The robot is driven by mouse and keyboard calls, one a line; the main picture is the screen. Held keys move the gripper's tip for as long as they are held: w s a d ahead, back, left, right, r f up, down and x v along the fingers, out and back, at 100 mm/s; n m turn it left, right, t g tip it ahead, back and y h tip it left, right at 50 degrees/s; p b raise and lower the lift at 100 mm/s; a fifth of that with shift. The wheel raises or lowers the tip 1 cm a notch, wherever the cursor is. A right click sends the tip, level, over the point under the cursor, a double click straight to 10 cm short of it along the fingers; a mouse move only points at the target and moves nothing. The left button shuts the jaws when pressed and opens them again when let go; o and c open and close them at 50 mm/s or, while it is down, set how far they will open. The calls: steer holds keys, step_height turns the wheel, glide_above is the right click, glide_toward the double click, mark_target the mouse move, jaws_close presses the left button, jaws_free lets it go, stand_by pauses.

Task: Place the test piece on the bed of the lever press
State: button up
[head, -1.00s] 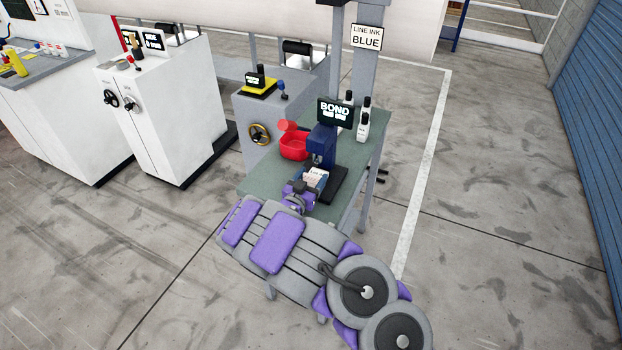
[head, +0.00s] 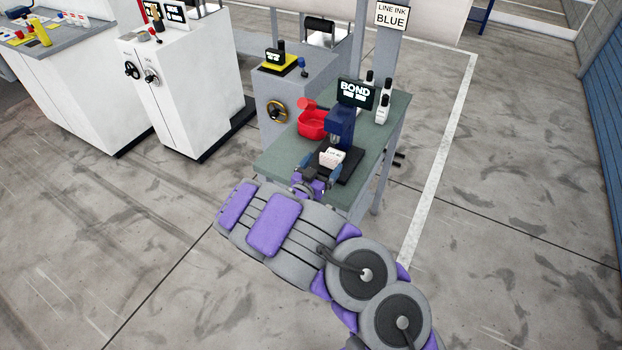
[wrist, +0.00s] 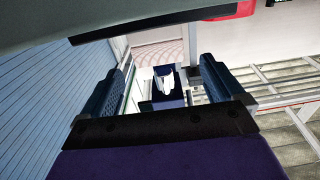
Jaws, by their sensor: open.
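The test piece, a small white printed block (head: 331,158), shows at the front of the lever press, over its black bed (head: 352,165). It appears to rest there, but its underside is hidden. The dark blue lever press (head: 341,124) stands upright on the green table. My gripper (head: 322,172) is open just in front of the block, its blue fingers spread apart. In the wrist view my gripper (wrist: 170,85) shows a wide gap between the fingers. A dark blue shape with a white patch lies beyond that gap; I cannot tell what it is.
A red bin (head: 312,123) stands left of the press. The BOND display (head: 356,92) is above it, and white bottles (head: 383,106) stand behind. The green table (head: 284,156) is bare at its left.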

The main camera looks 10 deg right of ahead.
steer(key=p+v, duration=0.1)
steer(key=v, duration=0.7)
steer(key=shift+r, duration=0.1)
steer(key=w+r+g+y, duration=0.2)
steer(key=w+y, duration=0.1)
steer(key=shift+d+r, duration=0.2)
steer(key=shift+d, duration=0.15)
steer(key=s+a+r+n+g+y, duration=0.1)
steer(key=s+r+n+g+y, duration=0.2)
steer(key=s+r+g+y, duration=0.6)
steer(key=s+d+r+n+g, duration=0.1)
steer(key=s+d+r+g, duration=0.1)
steer(key=s, duration=1)
steer(key=s+d+r+n+g+h, duration=0.1)
steer(key=s+d+r, duration=0.1)
steer(key=s, duration=1)
steer(key=s+d+r+n+g, duration=0.2)
steer(key=s+d+r, duration=0.1)
steer(key=s, duration=1)
steer(key=shift+g+h, duration=0.3)
